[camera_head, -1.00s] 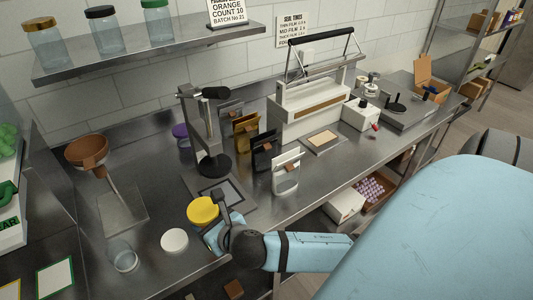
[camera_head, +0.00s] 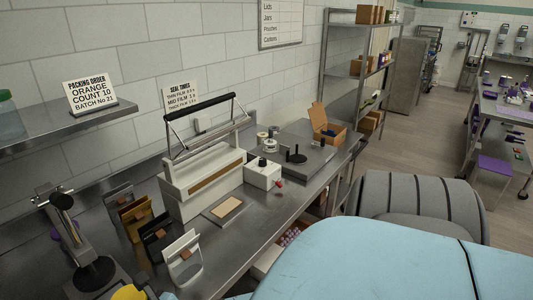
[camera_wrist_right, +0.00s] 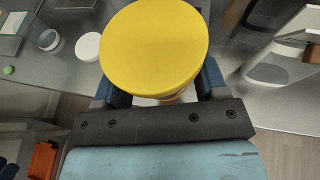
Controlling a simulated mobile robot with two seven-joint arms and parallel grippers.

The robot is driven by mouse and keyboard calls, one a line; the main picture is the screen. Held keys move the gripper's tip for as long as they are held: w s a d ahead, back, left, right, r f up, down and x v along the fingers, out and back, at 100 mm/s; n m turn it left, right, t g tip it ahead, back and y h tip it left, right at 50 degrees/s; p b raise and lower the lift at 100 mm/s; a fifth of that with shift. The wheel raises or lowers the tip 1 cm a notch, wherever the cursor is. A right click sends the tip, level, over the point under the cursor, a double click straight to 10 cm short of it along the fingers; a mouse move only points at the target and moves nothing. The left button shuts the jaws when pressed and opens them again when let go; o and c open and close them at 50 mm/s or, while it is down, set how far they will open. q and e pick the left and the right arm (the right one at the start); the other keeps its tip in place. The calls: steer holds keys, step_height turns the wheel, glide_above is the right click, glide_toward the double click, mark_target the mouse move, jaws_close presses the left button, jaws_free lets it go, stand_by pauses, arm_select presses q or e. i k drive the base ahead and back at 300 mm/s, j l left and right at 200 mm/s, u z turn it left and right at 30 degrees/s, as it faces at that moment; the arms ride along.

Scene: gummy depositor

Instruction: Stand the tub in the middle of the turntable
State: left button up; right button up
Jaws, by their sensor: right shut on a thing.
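The tub with a yellow lid (camera_wrist_right: 155,45) is between the fingers of my right gripper (camera_wrist_right: 160,88) in the right wrist view. The gripper is shut on it; the lid hides most of the tub's body. In the head view the yellow lid (camera_head: 129,292) shows only at the bottom edge. A black disc with an upright post (camera_head: 296,156) sits on a flat steel unit at the far end of the bench; I cannot tell for certain whether it is the turntable. The tub is well apart from it. My left gripper is not in view.
A white sealer (camera_head: 200,178) with a raised handle, several standing pouches (camera_head: 184,262), a white box (camera_head: 263,173) and an open carton (camera_head: 327,128) crowd the bench. Metal shelves (camera_head: 345,62) stand beyond the bench.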

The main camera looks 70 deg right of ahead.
mark_target(298, 158)
steer(key=k+l, duration=0.1)
steer(key=l, duration=0.5)
steer(key=k+l, duration=0.15)
steer(key=l, duration=0.5)
steer(key=k+l, duration=0.1)
steer(key=l, duration=0.5)
steer(key=k+l, duration=0.15)
steer(key=l, duration=0.5)
steer(key=k+l, duration=0.1)
steer(key=l, duration=0.5)
steer(key=k+l, duration=0.15)
steer(key=l, duration=0.5)
steer(key=k+l, duration=0.1)
steer(key=l, duration=0.5)
steer(key=k+l+u, duration=0.1)
steer(key=l, duration=0.55)
